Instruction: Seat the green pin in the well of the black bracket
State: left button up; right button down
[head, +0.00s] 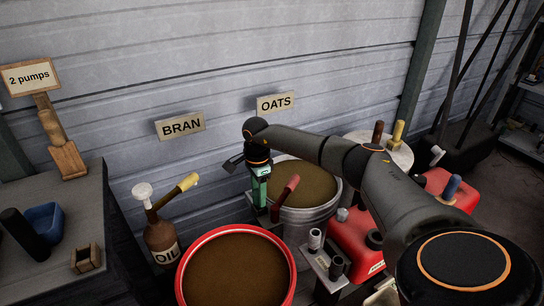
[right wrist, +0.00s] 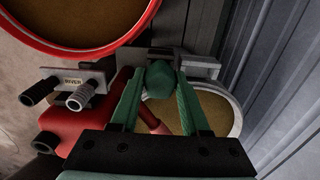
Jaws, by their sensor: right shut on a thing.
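My right gripper (head: 262,200) points down between the red-rimmed tub and the metal bin. In the right wrist view its green fingers (right wrist: 160,90) are shut on the green pin (right wrist: 160,77), which is held between the tips. In the head view the fingers and pin blend together, and the pin's lower end is hard to make out. A dark bracket (right wrist: 205,66) lies just beyond the pin in the right wrist view. Its well is not clearly visible, and I cannot tell whether the pin touches it. My left gripper is out of view.
The red-rimmed tub (head: 281,248) is in front and the metal bin (head: 318,222) behind to the right. A red-brown handle (head: 285,197) stands close beside the gripper. An oil can (head: 160,237) stands left.

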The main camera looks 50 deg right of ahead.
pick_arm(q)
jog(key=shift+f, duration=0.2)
pick_arm(e)
jog(key=shift+f, duration=0.35)
jog(key=shift+c, duration=1.5)
grip_release()
jog(key=shift+r, duration=0.2)
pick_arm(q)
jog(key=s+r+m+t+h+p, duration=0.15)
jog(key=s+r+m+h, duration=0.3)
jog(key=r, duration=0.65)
pick_arm(e)
notch_tip(320, 180, up, 7)
jog(key=shift+r+p, duration=0.1)
jog(key=shift+p, duration=0.2)
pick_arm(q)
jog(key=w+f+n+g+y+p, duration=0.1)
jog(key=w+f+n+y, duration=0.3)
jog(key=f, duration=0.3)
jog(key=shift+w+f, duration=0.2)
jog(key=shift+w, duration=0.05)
pick_arm(e)
notch_tip(320, 180, up, 5)
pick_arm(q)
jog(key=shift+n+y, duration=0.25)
